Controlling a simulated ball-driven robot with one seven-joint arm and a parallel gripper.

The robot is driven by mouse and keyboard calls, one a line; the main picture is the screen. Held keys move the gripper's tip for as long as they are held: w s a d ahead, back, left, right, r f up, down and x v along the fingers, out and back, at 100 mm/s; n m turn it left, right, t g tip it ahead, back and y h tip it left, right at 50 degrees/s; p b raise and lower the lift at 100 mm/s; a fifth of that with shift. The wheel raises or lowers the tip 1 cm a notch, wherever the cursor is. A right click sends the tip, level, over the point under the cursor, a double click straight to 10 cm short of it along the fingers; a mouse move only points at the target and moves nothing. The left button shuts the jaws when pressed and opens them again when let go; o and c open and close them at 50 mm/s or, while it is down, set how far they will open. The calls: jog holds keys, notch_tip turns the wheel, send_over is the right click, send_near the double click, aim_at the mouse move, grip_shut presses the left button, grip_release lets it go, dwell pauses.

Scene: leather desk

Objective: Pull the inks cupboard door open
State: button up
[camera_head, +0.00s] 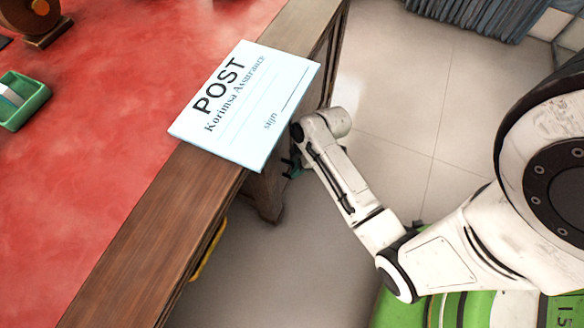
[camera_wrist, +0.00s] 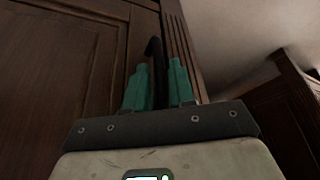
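A dark brown panelled cupboard door (camera_wrist: 58,65) fills the left of the wrist view and looks closed. No inks label shows on it. A dark, curved upright handle (camera_wrist: 154,48) stands in front of the wood. My gripper (camera_wrist: 160,72) has its two teal fingers apart, one on each side of the handle's lower part. I cannot tell whether they press on it. In the head view my gripper (camera_head: 292,165) is low beside the desk's side, largely hidden by my wrist and the desk edge. The door front is hidden there.
A white POST card (camera_head: 245,105) lies on the desk's wooden edge and overhangs it. The red leather desk top (camera_head: 120,130) carries a green tray (camera_head: 22,103). Another dark wooden piece (camera_wrist: 285,115) stands at right in the wrist view. The tiled floor (camera_head: 400,120) beyond my arm is clear.

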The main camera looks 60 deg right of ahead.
jog(key=shift+b+x, duration=0.35)
jog(key=shift+x, duration=1)
grip_shut()
